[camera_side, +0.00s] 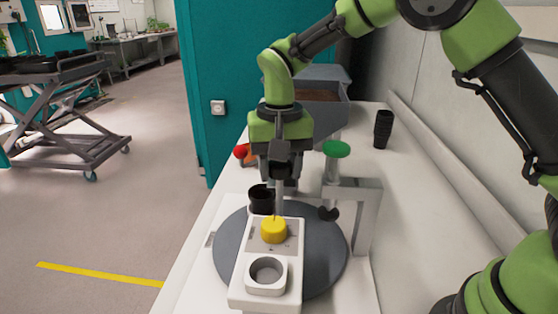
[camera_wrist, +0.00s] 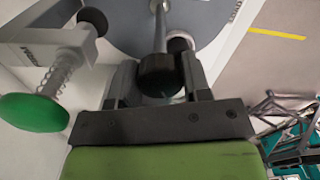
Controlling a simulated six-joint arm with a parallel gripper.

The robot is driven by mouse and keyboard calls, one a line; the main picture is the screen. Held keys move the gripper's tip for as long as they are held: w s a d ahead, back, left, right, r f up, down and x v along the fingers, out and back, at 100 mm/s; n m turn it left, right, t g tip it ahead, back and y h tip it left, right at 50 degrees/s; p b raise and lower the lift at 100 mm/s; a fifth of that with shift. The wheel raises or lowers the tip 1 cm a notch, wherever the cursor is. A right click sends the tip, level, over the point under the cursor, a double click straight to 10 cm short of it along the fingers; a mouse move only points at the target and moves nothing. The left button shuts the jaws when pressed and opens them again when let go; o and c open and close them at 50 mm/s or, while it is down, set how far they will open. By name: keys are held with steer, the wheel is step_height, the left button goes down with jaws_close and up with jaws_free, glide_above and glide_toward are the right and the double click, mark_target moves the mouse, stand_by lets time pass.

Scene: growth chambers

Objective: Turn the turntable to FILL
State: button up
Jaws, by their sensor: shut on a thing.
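The turntable (camera_side: 325,262) is a grey disc on a white base, also seen in the wrist view (camera_wrist: 118,22). A white bar (camera_side: 238,284) lies across it, with a yellow hub (camera_side: 273,231) and an empty ring-shaped holder (camera_side: 267,273) at its near end. A black pot (camera_side: 262,199) stands towards its far side. A metal rod with a black knob (camera_wrist: 158,74) rises at the turntable. My gripper (camera_side: 281,186) is over the far part of the turntable; in the wrist view its fingers (camera_wrist: 158,88) are shut on the black knob. I cannot read a FILL mark.
A green-topped spring plunger (camera_side: 337,149) on a grey bracket (camera_side: 366,210) stands close to the right of my gripper. Behind are a grey hopper (camera_side: 322,88), a red knob (camera_side: 240,151) and stacked black pots (camera_side: 383,129).

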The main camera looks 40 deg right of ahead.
steer(key=m, duration=0.6)
steer(key=o, duration=0.6)
steer(key=shift+r, duration=3.5)
